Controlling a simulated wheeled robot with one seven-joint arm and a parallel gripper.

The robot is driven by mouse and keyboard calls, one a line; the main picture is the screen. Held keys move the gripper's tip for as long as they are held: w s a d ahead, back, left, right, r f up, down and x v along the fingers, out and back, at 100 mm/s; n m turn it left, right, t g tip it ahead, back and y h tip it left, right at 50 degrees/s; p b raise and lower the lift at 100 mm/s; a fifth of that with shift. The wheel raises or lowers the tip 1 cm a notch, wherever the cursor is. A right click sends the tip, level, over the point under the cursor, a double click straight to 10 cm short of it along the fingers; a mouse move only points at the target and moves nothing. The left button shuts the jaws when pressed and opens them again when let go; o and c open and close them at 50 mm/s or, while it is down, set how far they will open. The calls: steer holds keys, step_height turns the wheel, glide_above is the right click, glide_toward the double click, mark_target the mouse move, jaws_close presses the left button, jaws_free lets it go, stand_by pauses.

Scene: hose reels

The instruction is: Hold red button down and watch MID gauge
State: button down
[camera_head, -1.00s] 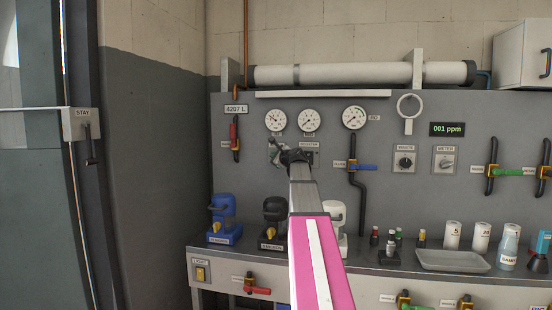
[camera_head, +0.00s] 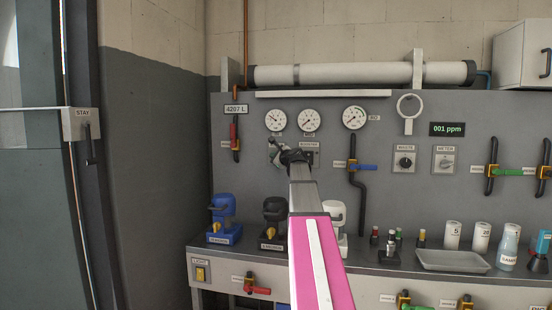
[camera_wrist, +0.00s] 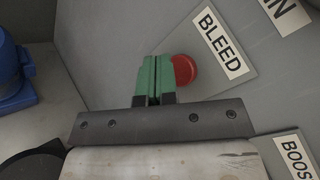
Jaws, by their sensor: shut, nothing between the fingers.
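The red button (camera_wrist: 187,69) is a round cap on a grey plate labelled BLEED (camera_wrist: 222,42) in the wrist view. My gripper (camera_wrist: 155,62) has its green fingers shut together with nothing between them. Its tips overlap the left part of the button in that view; I cannot tell whether they press it. In the head view my gripper (camera_head: 273,146) is at the panel, and the button is hidden there. The MID gauge (camera_head: 309,121) is the middle of three white dials, just above my gripper. Its needle shows, but the reading is too small to tell.
Another gauge (camera_head: 275,120) is to its left and a third gauge (camera_head: 354,117) to its right. A blue-handled valve (camera_head: 363,167) is right of my arm. Blue (camera_head: 222,217) and black (camera_head: 273,219) pump-like units stand on the bench below. A display (camera_head: 454,129) reads 001 ppm.

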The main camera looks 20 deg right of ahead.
steer(key=shift+w+d, duration=0.1)
steer(key=shift+w, duration=0.05)
stand_by(0.7)
steer(key=shift+w+d, duration=0.15)
steer(key=shift+w, duration=0.05)
steer(key=shift+w+d, duration=0.3)
steer(key=shift+w, duration=0.15)
stand_by(2.7)
stand_by(0.6)
steer(key=shift+s+a, duration=0.55)
steer(key=shift+s, duration=0.25)
steer(key=shift+s, duration=0.1)
steer(key=s+a, duration=0.1)
steer(key=s, duration=0.1)
steer(key=s+a, duration=0.1)
steer(key=s, duration=0.1)
steer(key=shift+a, duration=0.4)
stand_by(0.3)
